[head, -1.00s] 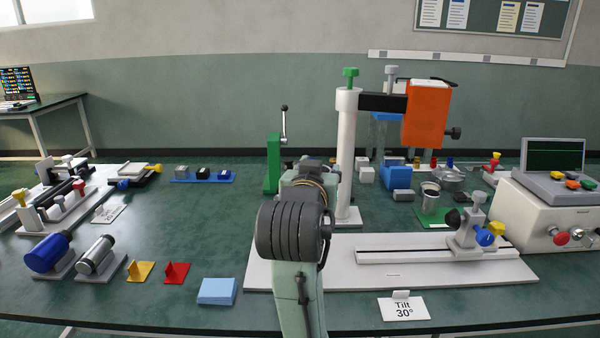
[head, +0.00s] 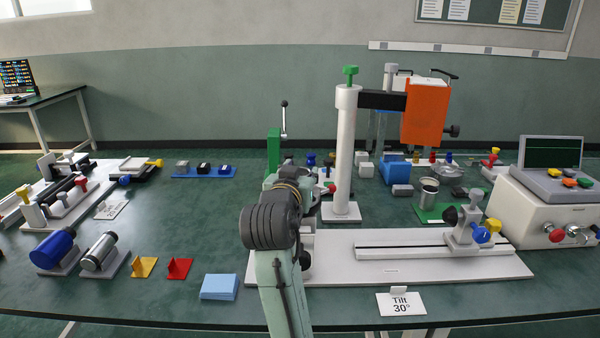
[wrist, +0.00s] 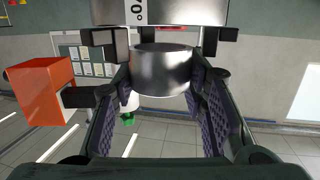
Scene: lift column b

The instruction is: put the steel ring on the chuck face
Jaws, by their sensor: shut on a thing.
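In the wrist view the steel ring (wrist: 162,72), a short shiny cylinder, sits between the two fingers of my gripper (wrist: 163,85), which are shut on its sides. Beyond it is a silver round body with a "0°" label, which looks like the chuck (wrist: 185,12). Dark blocks (wrist: 100,40) stick out from it on both sides of the ring's far end. A small gap shows between ring and chuck body; I cannot tell whether they touch anywhere. In the head view my arm hides the gripper, the ring and the chuck.
A white post (head: 345,155) carrying an orange box (head: 425,112) stands right of my arm. A white rail plate (head: 400,263) with a slider (head: 468,218) lies in front. A light blue block (head: 219,287), red stand (head: 180,267) and yellow stand (head: 144,266) sit at front left.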

